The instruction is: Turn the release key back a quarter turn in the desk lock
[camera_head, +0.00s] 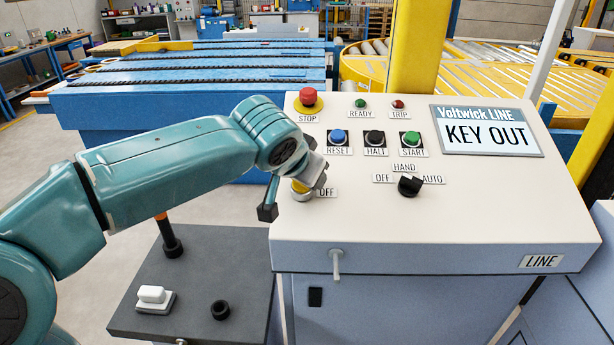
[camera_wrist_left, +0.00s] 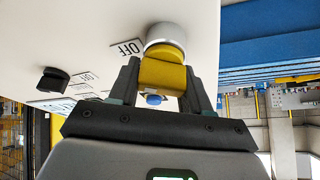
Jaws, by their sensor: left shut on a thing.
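The desk lock (camera_head: 303,195) is a round silver collar on the sloped cream desk, beside an OFF label. The release key (camera_wrist_left: 163,74) has a yellow head and stands at the silver lock (camera_wrist_left: 165,36) in the left wrist view. My left gripper (camera_wrist_left: 160,82) is shut on the yellow key head, one finger on each side. In the head view my left gripper (camera_head: 300,185) reaches down over the lock and hides most of the key. My right gripper is not in view.
The desk (camera_head: 480,215) carries a red STOP button (camera_head: 308,98), several smaller buttons, a black selector knob (camera_head: 409,185) and a display (camera_head: 487,132) reading KEY OUT. A dark side shelf (camera_head: 200,270) stands at lower left. The desk's right part is clear.

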